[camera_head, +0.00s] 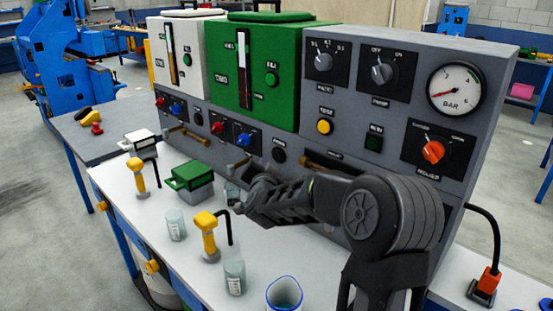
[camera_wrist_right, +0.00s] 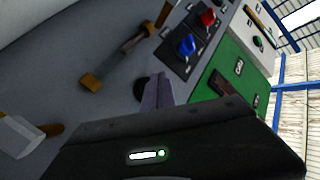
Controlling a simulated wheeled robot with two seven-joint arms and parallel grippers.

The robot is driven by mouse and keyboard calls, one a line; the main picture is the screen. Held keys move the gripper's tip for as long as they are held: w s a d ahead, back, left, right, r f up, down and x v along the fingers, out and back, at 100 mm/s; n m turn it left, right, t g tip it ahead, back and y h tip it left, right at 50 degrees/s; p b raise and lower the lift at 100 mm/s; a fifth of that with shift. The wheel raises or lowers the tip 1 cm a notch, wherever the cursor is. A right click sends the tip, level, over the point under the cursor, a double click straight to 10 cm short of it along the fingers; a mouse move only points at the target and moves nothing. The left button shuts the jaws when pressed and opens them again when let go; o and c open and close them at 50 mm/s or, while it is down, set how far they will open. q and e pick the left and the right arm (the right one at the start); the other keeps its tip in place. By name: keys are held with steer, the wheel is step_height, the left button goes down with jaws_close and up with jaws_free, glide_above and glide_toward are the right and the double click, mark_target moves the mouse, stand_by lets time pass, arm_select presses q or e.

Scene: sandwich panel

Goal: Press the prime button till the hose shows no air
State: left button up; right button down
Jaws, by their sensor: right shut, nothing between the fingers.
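A grey panel (camera_head: 345,135) carries knobs, buttons, a green tank and a white tank. A round black button (camera_head: 279,155) sits below the green tank; I cannot read its label. The right wrist view shows a black round button (camera_wrist_right: 141,88) beside the tips of my right gripper (camera_wrist_right: 158,88). My right gripper (camera_head: 256,187) is shut and empty in front of the panel's lower part. Whether it touches the button I cannot tell. Brass-coloured pipe pieces (camera_head: 325,166) stick out of the panel. No air or liquid in a hose can be made out. My left gripper is out of view.
Red (camera_head: 218,127) and blue (camera_head: 244,139) knobs sit close to the button. A green-lidded box (camera_head: 190,176), yellow dispensers (camera_head: 207,232) and clear cups (camera_head: 235,277) stand on the white bench. A pressure gauge (camera_head: 455,88) is at the upper right.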

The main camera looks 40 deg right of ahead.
mark_target(272, 155)
steer(key=shift+w+d, duration=0.1)
steer(key=shift+d, duration=0.85)
stand_by(1.4)
steer(key=shift+d+b, duration=0.35)
steer(key=shift+d, duration=0.05)
steer(key=shift+d, duration=0.45)
stand_by(0.7)
steer(key=shift+a, duration=0.8)
steer(key=shift+a, duration=0.15)
steer(key=shift+s+a+p, duration=0.15)
steer(key=shift+a+p, duration=0.05)
steer(key=shift+a, duration=1)
steer(key=shift+s+a+p, duration=0.1)
steer(key=shift+a+p, duration=0.05)
steer(key=shift+a, duration=1.05)
stand_by(0.8)
